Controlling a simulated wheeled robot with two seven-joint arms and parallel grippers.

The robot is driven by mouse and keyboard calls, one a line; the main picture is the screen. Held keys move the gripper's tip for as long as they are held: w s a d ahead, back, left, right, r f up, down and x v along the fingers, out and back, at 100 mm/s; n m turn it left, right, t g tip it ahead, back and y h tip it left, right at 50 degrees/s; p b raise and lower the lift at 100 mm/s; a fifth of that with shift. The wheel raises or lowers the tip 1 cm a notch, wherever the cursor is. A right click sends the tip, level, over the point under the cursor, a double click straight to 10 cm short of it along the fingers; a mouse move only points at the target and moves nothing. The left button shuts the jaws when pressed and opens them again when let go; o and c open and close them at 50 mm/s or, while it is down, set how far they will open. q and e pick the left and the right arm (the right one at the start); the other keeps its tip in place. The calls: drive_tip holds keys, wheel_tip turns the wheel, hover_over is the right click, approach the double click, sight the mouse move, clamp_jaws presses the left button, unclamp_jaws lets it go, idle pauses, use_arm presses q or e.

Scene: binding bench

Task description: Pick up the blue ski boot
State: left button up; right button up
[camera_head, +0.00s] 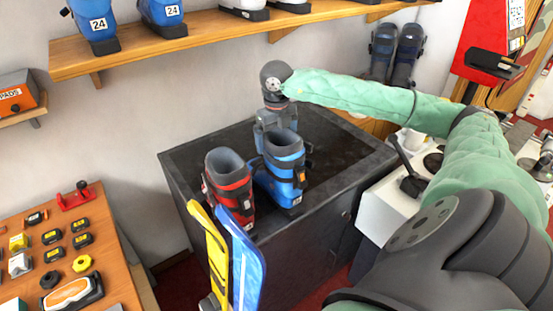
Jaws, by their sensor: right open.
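The blue ski boot (283,182) stands upright on the dark bench top (345,150), just right of a red and black ski boot (230,187). Both have grey cuffs. My right gripper (272,135) points down at the far side of the blue boot's cuff. Its jaws are open; the boot's cuff partly hides its fingers, so I cannot tell whether they touch the boot. My left gripper is not in view.
Yellow and blue skis (240,262) lean at the bench's front, close before the boots. A wall shelf (185,48) with several boots hangs above. An orange work table (110,255) holds small parts at left. The bench top right of the boots is clear.

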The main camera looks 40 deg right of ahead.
drive_tip(key=shift+f, duration=0.15)
drive_tip(key=c, duration=0.9)
